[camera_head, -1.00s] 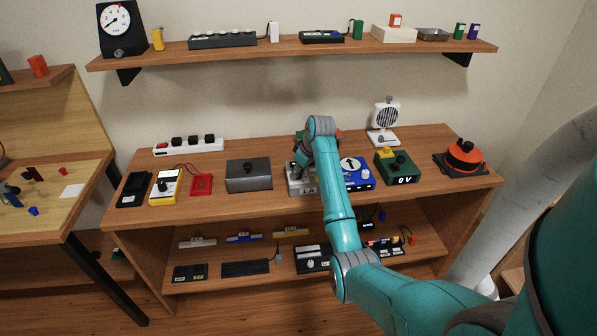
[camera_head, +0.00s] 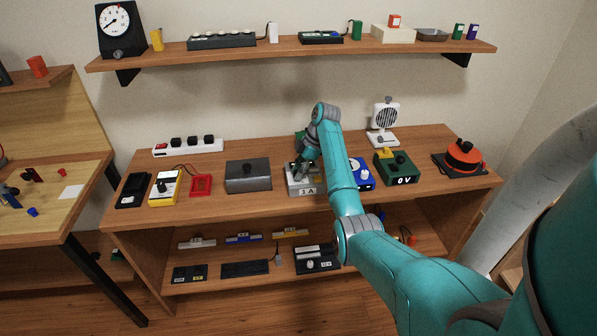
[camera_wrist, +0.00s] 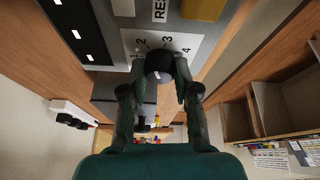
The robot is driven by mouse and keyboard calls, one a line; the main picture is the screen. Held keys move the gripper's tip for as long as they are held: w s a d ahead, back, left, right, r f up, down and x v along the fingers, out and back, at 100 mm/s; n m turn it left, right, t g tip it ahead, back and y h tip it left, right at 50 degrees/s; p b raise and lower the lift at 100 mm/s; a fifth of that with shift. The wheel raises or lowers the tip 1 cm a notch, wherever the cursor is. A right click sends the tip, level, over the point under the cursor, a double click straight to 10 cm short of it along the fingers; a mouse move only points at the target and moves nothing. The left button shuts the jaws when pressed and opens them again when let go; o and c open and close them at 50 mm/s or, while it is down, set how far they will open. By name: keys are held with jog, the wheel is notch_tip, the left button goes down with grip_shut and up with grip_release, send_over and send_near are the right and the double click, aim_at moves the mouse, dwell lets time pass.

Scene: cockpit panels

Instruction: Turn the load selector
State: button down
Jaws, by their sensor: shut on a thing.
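The load selector is a dark round knob (camera_wrist: 158,64) on a pale dial plate (camera_wrist: 197,47) with printed numbers, of which 2, 3 and 4 can be read in the wrist view. A small white mark shows on the knob. My gripper (camera_wrist: 160,73) is shut on the knob, with one finger on each side of it. In the head view the grey unit marked 1 A (camera_head: 304,189) stands on the bench under my gripper (camera_head: 301,170). The knob is mostly hidden there by my gripper.
A dark grey box (camera_head: 248,177) stands left of the unit. A blue unit (camera_head: 363,176) and a green unit reading 0 V (camera_head: 396,170) stand to the right. A white fan (camera_head: 384,122) stands behind.

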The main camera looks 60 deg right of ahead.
jog(key=n+g, duration=0.1)
jog(key=n, duration=0.2)
jog(key=n+g+y, duration=0.1)
jog(key=n, duration=0.2)
jog(key=shift+w+d, duration=0.1)
jog(key=shift+n, duration=0.3)
dwell(0.3)
jog(key=c, duration=0.9)
grip_release()
jog(key=shift+o, duration=0.2)
